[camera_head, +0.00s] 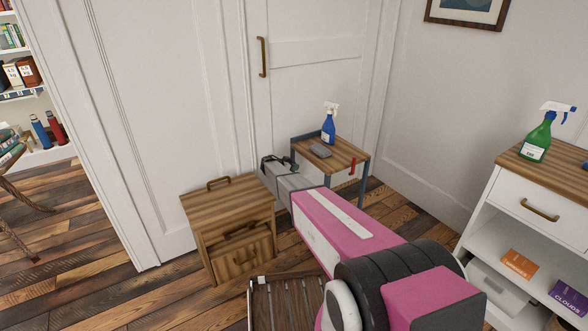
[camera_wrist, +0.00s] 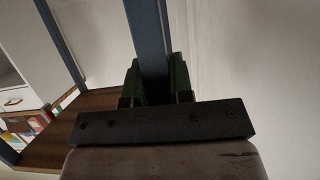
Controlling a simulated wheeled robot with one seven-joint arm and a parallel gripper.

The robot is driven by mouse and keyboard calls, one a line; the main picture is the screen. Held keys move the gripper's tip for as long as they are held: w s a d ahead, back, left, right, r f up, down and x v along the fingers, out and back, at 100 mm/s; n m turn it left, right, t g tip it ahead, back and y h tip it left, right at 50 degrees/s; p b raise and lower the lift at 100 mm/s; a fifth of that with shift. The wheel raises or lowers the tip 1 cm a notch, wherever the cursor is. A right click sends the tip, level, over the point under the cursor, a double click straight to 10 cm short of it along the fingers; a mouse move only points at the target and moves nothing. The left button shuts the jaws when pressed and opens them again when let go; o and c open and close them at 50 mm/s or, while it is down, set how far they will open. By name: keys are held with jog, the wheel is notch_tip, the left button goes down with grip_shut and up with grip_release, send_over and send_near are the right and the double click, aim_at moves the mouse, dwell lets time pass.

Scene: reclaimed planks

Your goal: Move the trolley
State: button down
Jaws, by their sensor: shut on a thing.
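The trolley (camera_head: 348,152) is a small stand with a wooden top and blue-grey metal legs, in front of the white door in the head view. My gripper (camera_head: 277,163) is at the trolley's left side in the head view. In the wrist view, my gripper (camera_wrist: 155,82) has its green-padded fingers on either side of a blue-grey post of the trolley (camera_wrist: 147,35), shut on it. My arm hides the trolley's lower part in the head view.
A wooden cabinet (camera_head: 228,222) with a partly open drawer stands left of the trolley. A slatted wooden piece (camera_head: 285,300) is low in front. A white shelf unit (camera_head: 525,205) with a green spray bottle (camera_head: 540,135) stands at right. Plank floor (camera_head: 90,245) is clear at left.

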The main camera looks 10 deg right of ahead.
jog(key=c, duration=0.9)
grip_release()
jog(key=shift+a, duration=0.1)
jog(key=shift+v, duration=3.7)
jog(key=shift+s, duration=0.1)
